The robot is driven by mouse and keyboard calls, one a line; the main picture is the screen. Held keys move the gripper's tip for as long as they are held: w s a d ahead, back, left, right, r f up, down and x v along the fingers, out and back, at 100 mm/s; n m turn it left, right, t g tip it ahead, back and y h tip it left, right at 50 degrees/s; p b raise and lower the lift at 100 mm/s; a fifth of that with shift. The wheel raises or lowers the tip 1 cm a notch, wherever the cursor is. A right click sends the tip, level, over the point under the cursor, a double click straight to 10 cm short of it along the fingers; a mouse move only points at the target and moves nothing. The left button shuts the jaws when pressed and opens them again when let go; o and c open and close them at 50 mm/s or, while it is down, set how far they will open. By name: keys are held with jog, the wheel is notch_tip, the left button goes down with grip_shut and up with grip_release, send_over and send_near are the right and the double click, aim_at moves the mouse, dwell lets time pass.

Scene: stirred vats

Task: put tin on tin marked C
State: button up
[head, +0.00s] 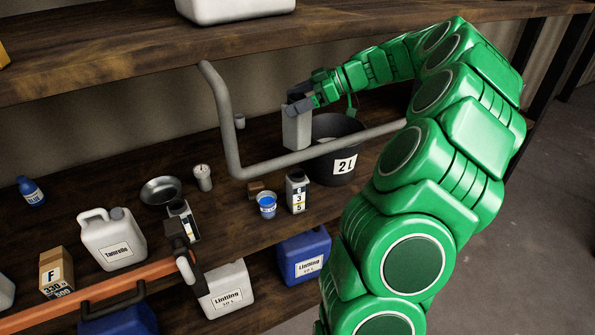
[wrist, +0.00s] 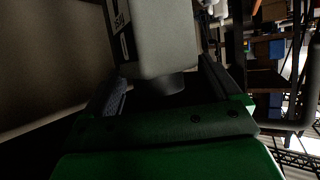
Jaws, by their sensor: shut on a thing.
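My green gripper (head: 301,103) is shut on a grey rectangular tin (head: 296,131), held upright by its top above the shelf, at the left of the black bucket. In the wrist view the held tin (wrist: 163,40) fills the top middle between the fingers, with part of a label at its left edge. A labelled tin (head: 297,194) with a dark top stands on the shelf below, in front of the bucket. Another labelled tin (head: 184,216) stands further left, partly hidden by a dark fitting. I cannot make out a C on any tin.
A bent grey pipe (head: 229,130) runs in front of the held tin and bucket. The black bucket (head: 338,165) marked 2 L, a blue-topped cup (head: 267,205), a small brown block (head: 256,188) and a metal bowl (head: 160,190) stand on the shelf (head: 225,222). An upper shelf (head: 120,52) hangs overhead.

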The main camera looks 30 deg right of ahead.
aim_at(310, 127)
jog(key=shift+s+f, duration=0.15)
jog(key=shift+f, duration=4.95)
jog(key=o, duration=1.1)
jog(key=shift+d+r, duration=0.1)
jog(key=shift+r, duration=0.15)
jog(key=v, duration=0.7)
jog(key=shift+s+d, duration=0.1)
jog(key=shift+d, duration=0.05)
